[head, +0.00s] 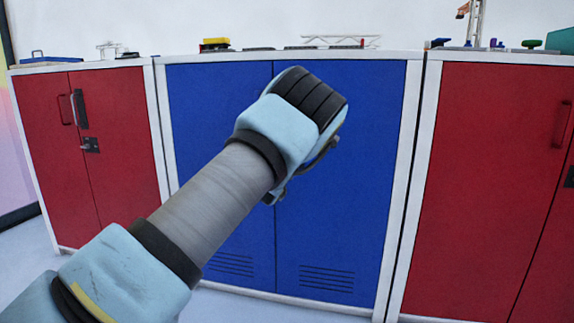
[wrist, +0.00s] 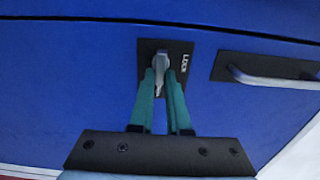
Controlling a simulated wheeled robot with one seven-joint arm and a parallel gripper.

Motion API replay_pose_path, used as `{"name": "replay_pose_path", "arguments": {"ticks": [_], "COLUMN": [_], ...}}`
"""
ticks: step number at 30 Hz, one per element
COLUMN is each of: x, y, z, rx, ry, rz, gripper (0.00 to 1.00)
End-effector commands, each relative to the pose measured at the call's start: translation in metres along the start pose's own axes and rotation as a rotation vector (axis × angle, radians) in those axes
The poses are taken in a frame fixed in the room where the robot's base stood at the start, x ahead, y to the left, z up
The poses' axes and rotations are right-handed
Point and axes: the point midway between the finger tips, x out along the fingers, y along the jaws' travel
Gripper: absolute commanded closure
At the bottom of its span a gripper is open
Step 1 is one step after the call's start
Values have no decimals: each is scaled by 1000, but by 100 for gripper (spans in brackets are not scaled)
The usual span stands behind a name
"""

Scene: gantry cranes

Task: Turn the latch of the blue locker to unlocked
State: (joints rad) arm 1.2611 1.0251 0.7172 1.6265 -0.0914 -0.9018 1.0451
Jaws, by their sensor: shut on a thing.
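The blue locker (head: 345,215) stands in the middle of the head view, with both doors closed. Its latch (wrist: 158,74) shows in the wrist view as a small grey lever on a black plate marked LOCK (wrist: 184,62). My gripper (wrist: 161,80) has its two green fingers on either side of the lever, closed on it. The lever points down the wrist picture, between the fingers, and is partly hidden by them. In the head view my arm hides the latch and the fingers.
A metal door handle (wrist: 270,78) on a black plate is close to the right of the latch in the wrist view. Red lockers stand at the left (head: 120,160) and right (head: 480,190). Small items, including a yellow block (head: 215,44), lie on the locker tops.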

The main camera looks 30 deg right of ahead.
Motion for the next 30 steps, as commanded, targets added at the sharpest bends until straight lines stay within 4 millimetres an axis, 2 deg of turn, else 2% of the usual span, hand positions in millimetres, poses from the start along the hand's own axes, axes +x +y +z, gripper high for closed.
{"name": "replay_pose_path", "arguments": {"ticks": [5,6,14,23,26,30], "x": [0,0,0,-3,-13,-38], "y": [0,1,0,0,0,-1], "z": [-1,-1,0,0,0,-1], "rx": [1,1,0,-1,-1,-2], "ry": [2,2,1,1,0,0], "rz": [1,1,0,0,1,2], "gripper": [100,83,55,55,55,55]}}
